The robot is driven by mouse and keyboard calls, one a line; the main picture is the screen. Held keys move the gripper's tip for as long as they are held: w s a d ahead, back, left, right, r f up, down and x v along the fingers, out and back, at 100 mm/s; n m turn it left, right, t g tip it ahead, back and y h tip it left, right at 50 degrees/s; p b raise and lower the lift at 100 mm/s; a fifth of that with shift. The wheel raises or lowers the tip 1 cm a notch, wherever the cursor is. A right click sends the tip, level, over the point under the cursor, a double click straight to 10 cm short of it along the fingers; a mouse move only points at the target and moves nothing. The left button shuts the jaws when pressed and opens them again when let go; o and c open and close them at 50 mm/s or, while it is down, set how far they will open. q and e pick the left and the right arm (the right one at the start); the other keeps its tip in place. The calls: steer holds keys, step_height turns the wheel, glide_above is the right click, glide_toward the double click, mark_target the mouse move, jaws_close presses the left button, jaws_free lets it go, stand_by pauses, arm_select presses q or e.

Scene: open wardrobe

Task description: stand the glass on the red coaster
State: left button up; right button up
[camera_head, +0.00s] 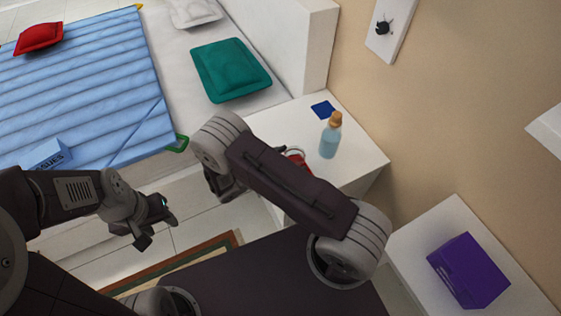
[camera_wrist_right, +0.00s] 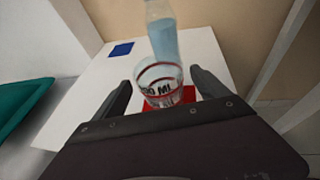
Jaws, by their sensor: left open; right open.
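The clear glass (camera_wrist_right: 159,90), with a red band and dark lettering, is upright on the white bedside table. In the right wrist view the red coaster (camera_wrist_right: 187,95) shows beside and below it. The glass appears to stand on the coaster, but its base is partly hidden by my gripper. My right gripper (camera_wrist_right: 160,82) is open, its fingers on either side of the glass with visible gaps. In the head view my right arm hides most of the glass and coaster. My left gripper (camera_head: 152,219) is open and empty over the floor, away from the table.
The white bedside table (camera_head: 358,157) also holds a blue bottle with a cork-coloured top (camera_head: 330,137), close behind the glass, and a blue coaster (camera_head: 323,110). A bed with a green cushion (camera_head: 230,70) is at left. A purple box (camera_head: 468,270) stands on a white surface at right.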

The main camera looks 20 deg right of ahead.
steer(key=v, duration=0.6)
steer(key=shift+a+r, duration=0.15)
steer(key=shift+a, duration=0.2)
steer(key=shift+s, duration=0.1)
